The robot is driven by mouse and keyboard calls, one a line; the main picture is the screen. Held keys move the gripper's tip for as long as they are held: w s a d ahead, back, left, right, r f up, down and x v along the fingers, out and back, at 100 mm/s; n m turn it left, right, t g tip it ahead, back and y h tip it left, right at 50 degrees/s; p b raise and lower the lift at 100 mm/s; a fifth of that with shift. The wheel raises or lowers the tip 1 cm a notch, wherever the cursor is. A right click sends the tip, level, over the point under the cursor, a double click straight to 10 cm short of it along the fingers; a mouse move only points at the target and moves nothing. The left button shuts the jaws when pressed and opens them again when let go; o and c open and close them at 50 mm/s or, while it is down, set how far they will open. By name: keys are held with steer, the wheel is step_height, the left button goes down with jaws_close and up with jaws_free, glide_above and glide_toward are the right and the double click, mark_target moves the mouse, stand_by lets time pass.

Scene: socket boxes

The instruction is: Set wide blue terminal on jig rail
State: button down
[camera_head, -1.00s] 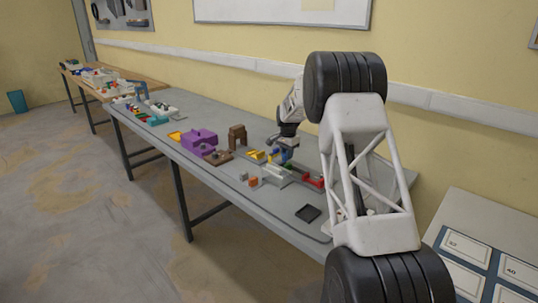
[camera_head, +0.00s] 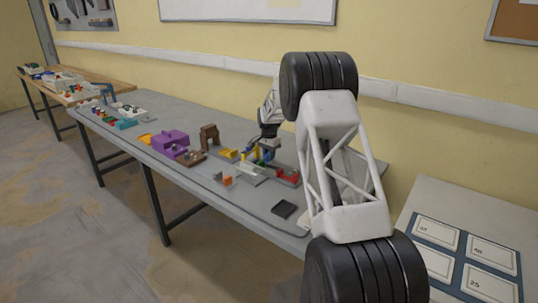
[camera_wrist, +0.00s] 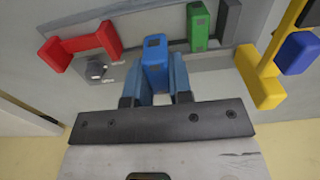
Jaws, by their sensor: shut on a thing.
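The blue terminal (camera_wrist: 155,58) is held upright between the two fingers of my gripper (camera_wrist: 154,88) in the wrist view. A green terminal (camera_wrist: 198,24) stands just beyond it to the right, apart from it. The pale jig rail (camera_wrist: 212,62) runs across behind the blue terminal. The fingers and terminal hide part of the rail, so I cannot tell whether the terminal's base touches it. In the head view my gripper (camera_head: 266,153) is low over the jig, left of the red piece (camera_head: 287,176).
A purple block (camera_head: 171,142), brown block (camera_head: 209,136) and black tray (camera_head: 284,209) lie on the table.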

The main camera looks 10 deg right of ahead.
mark_target(269, 170)
steer(key=shift+f, duration=2.5)
steer(key=shift+f, duration=0.2)
steer(key=c, duration=0.5)
jaws_free()
steer(key=shift+c, duration=0.2)
steer(key=shift+r, duration=0.2)
steer(key=shift+r, duration=3.35)
